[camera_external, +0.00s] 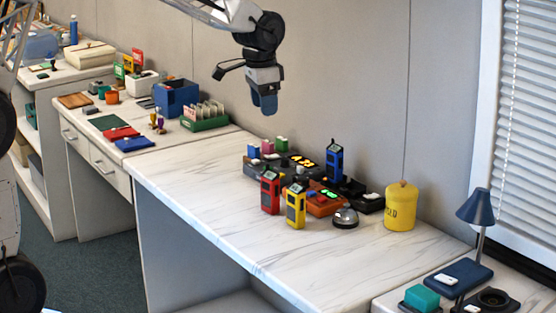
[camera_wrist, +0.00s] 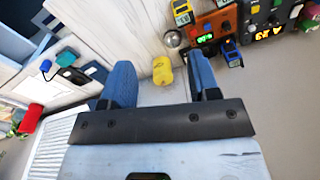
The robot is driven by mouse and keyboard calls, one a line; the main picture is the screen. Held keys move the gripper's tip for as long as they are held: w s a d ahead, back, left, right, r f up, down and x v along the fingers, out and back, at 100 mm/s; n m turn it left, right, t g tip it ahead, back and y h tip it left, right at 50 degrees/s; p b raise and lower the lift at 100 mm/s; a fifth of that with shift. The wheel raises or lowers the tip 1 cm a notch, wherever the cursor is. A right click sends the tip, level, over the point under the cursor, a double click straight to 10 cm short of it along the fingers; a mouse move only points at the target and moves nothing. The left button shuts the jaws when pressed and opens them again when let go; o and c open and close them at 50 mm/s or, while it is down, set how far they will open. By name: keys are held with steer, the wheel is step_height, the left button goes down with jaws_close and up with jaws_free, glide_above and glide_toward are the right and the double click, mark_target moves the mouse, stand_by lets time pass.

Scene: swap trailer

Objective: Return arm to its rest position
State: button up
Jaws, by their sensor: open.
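My gripper (camera_external: 264,103) hangs in the air above the marble-topped counter in the external view, fingers pointing down. In the wrist view its two blue fingers (camera_wrist: 160,85) are spread apart with nothing held between them. The yellow canister (camera_wrist: 162,70) shows beyond the gap between the fingers, well away from them. In the external view the canister (camera_external: 400,207) stands upright at the right of the counter.
A red radio (camera_external: 270,191), a yellow radio (camera_external: 295,205) and a blue radio (camera_external: 334,162) stand among chargers on the counter (camera_external: 190,190). A silver bell (camera_external: 345,218) sits in front. A blue lamp (camera_external: 476,208) stands at right. The counter's left part is clear.

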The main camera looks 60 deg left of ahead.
steer(key=s+d+n, duration=0.1)
steer(key=s+d, duration=0.2)
steer(key=s, duration=1.1)
steer(key=s+d+n+t, duration=0.1)
steer(key=s+d, duration=0.3)
steer(key=s, duration=0.9)
steer(key=s+d+r, duration=0.1)
steer(key=s+d, duration=0.3)
steer(key=s, duration=1)
steer(key=shift+s+n, duration=0.35)
steer(key=shift+n, duration=0.05)
steer(key=shift+c, duration=0.2)
